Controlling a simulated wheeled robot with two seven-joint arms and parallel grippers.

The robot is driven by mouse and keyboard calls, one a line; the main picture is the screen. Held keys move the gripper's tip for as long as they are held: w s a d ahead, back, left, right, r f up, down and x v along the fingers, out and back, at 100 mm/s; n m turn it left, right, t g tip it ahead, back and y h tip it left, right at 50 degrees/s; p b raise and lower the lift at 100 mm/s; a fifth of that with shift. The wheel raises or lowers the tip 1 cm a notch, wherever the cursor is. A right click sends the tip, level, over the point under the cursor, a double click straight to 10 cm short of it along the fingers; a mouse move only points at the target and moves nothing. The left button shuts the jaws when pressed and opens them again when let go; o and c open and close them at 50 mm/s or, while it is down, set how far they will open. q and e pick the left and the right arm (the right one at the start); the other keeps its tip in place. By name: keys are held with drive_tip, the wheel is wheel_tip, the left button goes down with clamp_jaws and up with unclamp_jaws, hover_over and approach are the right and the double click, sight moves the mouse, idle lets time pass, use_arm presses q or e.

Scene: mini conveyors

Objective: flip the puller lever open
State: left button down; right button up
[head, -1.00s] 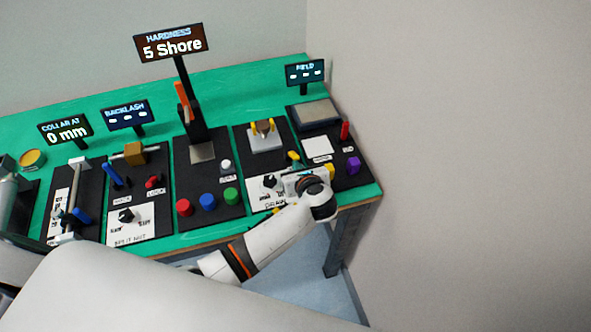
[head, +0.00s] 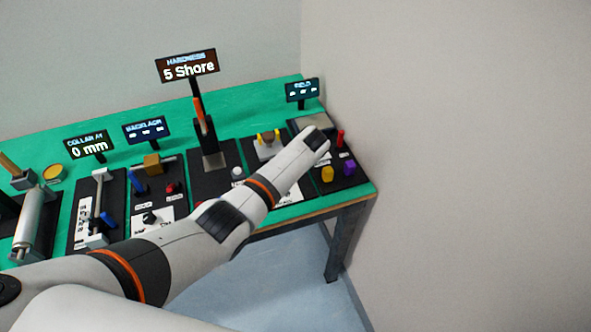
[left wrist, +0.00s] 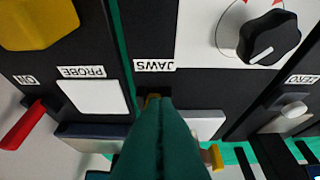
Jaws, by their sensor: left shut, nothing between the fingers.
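The puller's grey base (head: 268,151) with upright yellow jaws (head: 263,138) stands on a black panel in the head view, partly covered by my left arm. My left gripper (left wrist: 155,108), with dark green fingers, is shut and empty. Its tips overlap the lever, hiding most of it; I cannot tell contact or the lever's position. The puller's base (left wrist: 205,125) and a yellow jaw (left wrist: 215,157) also show there. My right gripper is out of view.
Beside the lever are a black knob (left wrist: 268,40), a white PROBE pad (left wrist: 90,97), a red lever (left wrist: 20,125) and a yellow block (left wrist: 38,22). A tall hardness display (head: 188,66) stands behind. A wall closes off the bench's right side.

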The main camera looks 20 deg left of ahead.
use_arm(q)
drive_tip(key=shift+w+a+r+g, duration=0.1)
drive_tip(key=shift+w+a+g, duration=0.05)
drive_tip(key=shift+w+g, duration=0.3)
drive_tip(key=shift+w+a+g+h+b, duration=0.2)
drive_tip(key=shift+w+g+h+b, duration=0.25)
drive_tip(key=shift+w+h, duration=0.2)
drive_tip(key=shift+f, duration=0.2)
drive_tip(key=shift+s+r, duration=0.2)
drive_tip(key=shift+r+p, duration=0.15)
drive_tip(key=shift+p, duration=0.15)
drive_tip(key=shift+r+p, duration=0.35)
drive_tip(key=shift+p, duration=0.1)
drive_tip(key=shift+r+p, duration=0.25)
drive_tip(key=shift+p, duration=0.05)
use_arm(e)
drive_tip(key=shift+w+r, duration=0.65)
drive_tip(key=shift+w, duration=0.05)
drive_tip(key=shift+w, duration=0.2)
